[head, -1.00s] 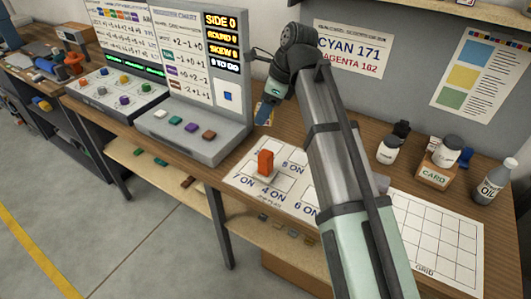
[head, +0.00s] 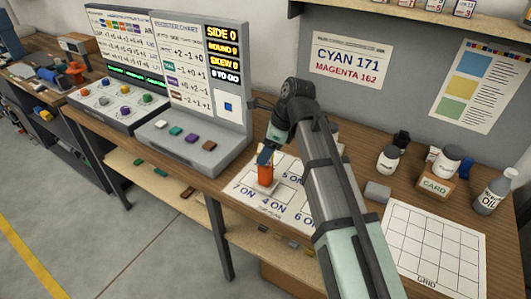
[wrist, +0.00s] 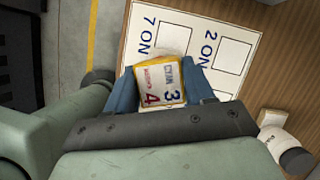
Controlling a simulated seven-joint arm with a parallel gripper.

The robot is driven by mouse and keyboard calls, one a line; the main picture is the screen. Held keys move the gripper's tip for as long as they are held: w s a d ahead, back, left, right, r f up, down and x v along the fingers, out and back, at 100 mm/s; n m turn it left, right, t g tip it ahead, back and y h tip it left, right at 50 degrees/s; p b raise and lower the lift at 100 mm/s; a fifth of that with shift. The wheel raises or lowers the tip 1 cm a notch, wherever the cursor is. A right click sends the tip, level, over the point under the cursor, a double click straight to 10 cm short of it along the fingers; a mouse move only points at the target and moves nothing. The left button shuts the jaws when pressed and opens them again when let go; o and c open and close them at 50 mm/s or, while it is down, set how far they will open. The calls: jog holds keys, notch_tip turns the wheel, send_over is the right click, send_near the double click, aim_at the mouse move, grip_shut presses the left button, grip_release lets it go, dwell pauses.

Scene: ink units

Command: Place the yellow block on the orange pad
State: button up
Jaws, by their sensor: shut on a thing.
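My gripper (head: 265,156) is shut on the yellow block (wrist: 160,82), a yellow-edged piece whose white top reads cyan 3 and magenta 4. The block lies between the blue fingers in the wrist view; in the head view I cannot make it out. In the wrist view the held block hides what lies below.
A grey console (head: 205,150) with coloured buttons stands left of the mat. To the right are a grey block (head: 377,191), a white grid sheet (head: 440,262), small bottles, a card box (head: 434,186) and an oil bottle (head: 492,190). My arm covers part of the mat.

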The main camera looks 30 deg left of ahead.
jog(key=shift+f, duration=0.6)
jog(key=shift+f, duration=0.15)
jog(key=o, duration=1)
jog(key=v, duration=1.2)
jog(key=shift+r, duration=0.2)
